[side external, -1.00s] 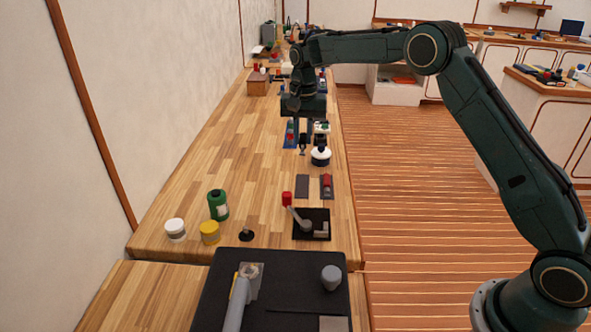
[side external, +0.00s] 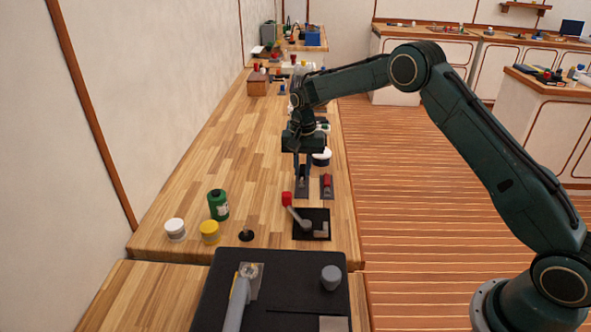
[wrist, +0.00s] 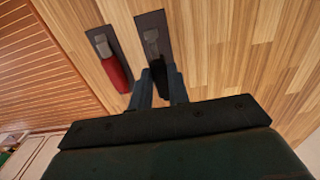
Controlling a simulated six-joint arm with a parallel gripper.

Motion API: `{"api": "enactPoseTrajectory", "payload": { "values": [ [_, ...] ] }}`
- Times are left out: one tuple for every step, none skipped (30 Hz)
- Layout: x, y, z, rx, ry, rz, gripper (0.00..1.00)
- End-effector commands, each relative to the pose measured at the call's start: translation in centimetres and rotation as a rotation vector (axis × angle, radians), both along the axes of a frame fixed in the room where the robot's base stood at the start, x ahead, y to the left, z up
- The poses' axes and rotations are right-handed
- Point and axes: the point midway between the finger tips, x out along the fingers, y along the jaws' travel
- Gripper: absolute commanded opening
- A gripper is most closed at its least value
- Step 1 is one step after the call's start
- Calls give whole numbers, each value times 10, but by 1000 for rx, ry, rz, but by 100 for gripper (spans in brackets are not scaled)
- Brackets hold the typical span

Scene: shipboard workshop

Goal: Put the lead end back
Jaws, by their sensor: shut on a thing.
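My gripper (side external: 302,178) is low over the left of two dark plates on the long wooden bench. Its jaws are shut on a black lead end (wrist: 158,72), mostly hidden between the fingers in the wrist view. That plate (wrist: 145,18) carries a grey piece just beyond the black lead end; whether the two touch I cannot tell. A red lead end (wrist: 113,70) lies on the neighbouring dark plate (wrist: 90,34), left of my fingers in the wrist view; it also shows in the side view (side external: 327,182).
Nearer the camera, a black base with a red-knobbed lever (side external: 288,199) stands close to the plates. A white-topped jar (side external: 323,157) is just behind my gripper. A green bottle (side external: 218,205) and two small jars stand at the front left. The bench's left middle is clear.

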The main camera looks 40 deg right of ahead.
Motion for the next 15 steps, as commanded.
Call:
{"api": "enactPoseTrajectory", "payload": {
  "values": [
    [0, 0, -7, 1, 2, 0, 0],
    [0, 0, -11, 1, 2, 0, 0],
    [0, 0, -15, 0, 3, 0, 0],
    [0, 0, -18, 0, 3, 0, 0],
    [0, 0, -20, 0, 1, 0, 0],
    [0, 0, -22, 0, 0, 0, 0],
    [0, 0, -23, 0, 0, 0, 0],
    [0, 0, -24, 0, 0, 0, 0],
    [0, 0, -24, 0, 0, 0, 0],
    [0, 0, -24, 0, 0, 0, 0],
    [0, 0, -24, 0, 0, 0, 0],
    [0, 0, -24, 0, 0, 0, 0],
    [0, 0, -24, 0, 0, 0, 0],
    [0, 0, -24, 0, 0, 0, 0],
    [0, 0, -24, 0, 0, 0, 0]
  ]
}}
